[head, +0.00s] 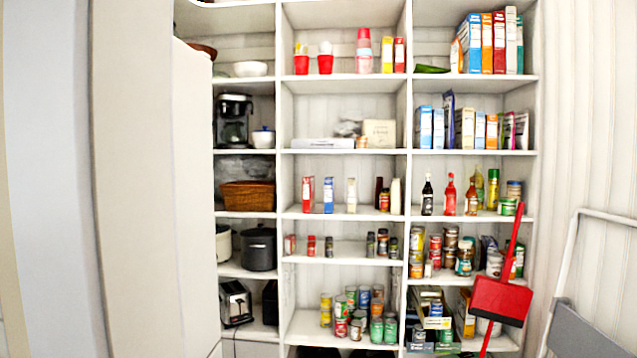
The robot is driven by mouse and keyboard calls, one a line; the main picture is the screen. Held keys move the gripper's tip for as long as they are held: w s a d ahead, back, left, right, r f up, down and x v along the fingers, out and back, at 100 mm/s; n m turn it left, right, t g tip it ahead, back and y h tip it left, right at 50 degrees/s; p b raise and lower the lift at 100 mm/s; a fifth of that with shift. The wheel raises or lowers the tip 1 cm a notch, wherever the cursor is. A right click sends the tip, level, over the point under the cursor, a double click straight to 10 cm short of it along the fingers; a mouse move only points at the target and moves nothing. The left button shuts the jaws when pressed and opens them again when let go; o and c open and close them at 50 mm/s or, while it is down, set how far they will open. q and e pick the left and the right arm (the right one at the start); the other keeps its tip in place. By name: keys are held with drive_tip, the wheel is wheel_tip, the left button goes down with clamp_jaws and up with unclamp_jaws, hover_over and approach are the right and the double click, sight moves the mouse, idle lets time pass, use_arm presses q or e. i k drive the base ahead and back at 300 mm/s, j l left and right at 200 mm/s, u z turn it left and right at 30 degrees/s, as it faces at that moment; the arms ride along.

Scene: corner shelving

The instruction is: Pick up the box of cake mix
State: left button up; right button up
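Several upright boxes stand on the shelving, and I cannot read which one is cake mix. On the top right shelf is a row of tall boxes, among them an orange box (487,43) and a dark red box (499,43). Below it stand smaller boxes, including a blue box (425,127) and a tan box (465,128). In the middle column are a red and white box (308,194) and a blue and white box (328,194). Neither of my grippers is in view.
White corner shelving (345,153) fills the middle. A red dustpan (501,300) with its handle hangs before the lower right shelves. A folded step ladder (583,325) stands at the right. A pale wall edge (135,180) covers the left. A coffee maker (232,121) sits at left.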

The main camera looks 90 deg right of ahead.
sight(308, 181)
drive_tip(key=l+z, duration=0.65)
drive_tip(key=l, duration=0.2)
drive_tip(key=l+z, duration=0.3)
drive_tip(key=i+l+z, duration=0.15)
drive_tip(key=l+z, duration=0.2)
drive_tip(key=l, duration=0.15)
drive_tip(key=i+l+z, duration=0.15)
drive_tip(key=l+z, duration=0.15)
drive_tip(key=i+l+z, duration=0.45)
drive_tip(key=l+z, duration=0.2)
drive_tip(key=i+l+z, duration=0.3)
drive_tip(key=k, duration=0.05)
